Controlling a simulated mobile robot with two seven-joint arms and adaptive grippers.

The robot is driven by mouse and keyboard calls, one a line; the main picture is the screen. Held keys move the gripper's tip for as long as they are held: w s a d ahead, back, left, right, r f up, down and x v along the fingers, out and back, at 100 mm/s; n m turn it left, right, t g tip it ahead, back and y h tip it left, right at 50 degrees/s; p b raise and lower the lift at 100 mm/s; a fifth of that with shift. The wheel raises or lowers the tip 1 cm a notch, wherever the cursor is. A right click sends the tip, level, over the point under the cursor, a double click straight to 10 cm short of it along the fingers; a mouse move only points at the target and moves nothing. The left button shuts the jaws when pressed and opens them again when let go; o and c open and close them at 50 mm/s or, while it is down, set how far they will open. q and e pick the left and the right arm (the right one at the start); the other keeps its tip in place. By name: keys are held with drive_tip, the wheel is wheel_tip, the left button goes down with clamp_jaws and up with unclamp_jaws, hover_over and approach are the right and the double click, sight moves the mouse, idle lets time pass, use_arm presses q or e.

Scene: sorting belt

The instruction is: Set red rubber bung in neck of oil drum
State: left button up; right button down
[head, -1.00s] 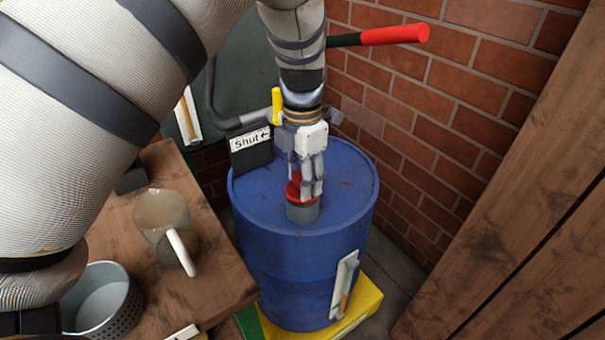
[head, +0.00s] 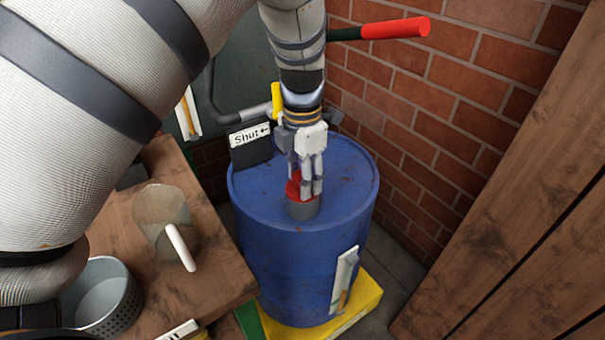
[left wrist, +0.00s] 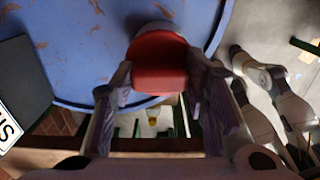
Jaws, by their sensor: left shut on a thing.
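The blue oil drum (head: 300,265) stands upright with a short grey neck (head: 302,210) on its top. My left gripper (head: 306,188) points down over the neck, shut on the red rubber bung (head: 293,188). The bung is at the mouth of the neck; how deep it sits is hidden by the fingers. In the left wrist view the bung (left wrist: 160,62) lies between the two fingertips (left wrist: 162,88), with a grey edge just beyond it.
A sign reading "Shut" (head: 249,136) and a yellow-handled grey pipe (head: 240,117) stand behind the drum. A brick wall (head: 460,110) is close on the right. A wooden table (head: 220,255) with a clear jug (head: 160,212) and a perforated pot (head: 103,297) is at left.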

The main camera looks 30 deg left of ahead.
use_arm(q)
drive_tip(key=shift+f, duration=0.1)
drive_tip(key=o, duration=1.1)
drive_tip(key=shift+c, duration=0.2)
wheel_tip(320, 180, up, 12)
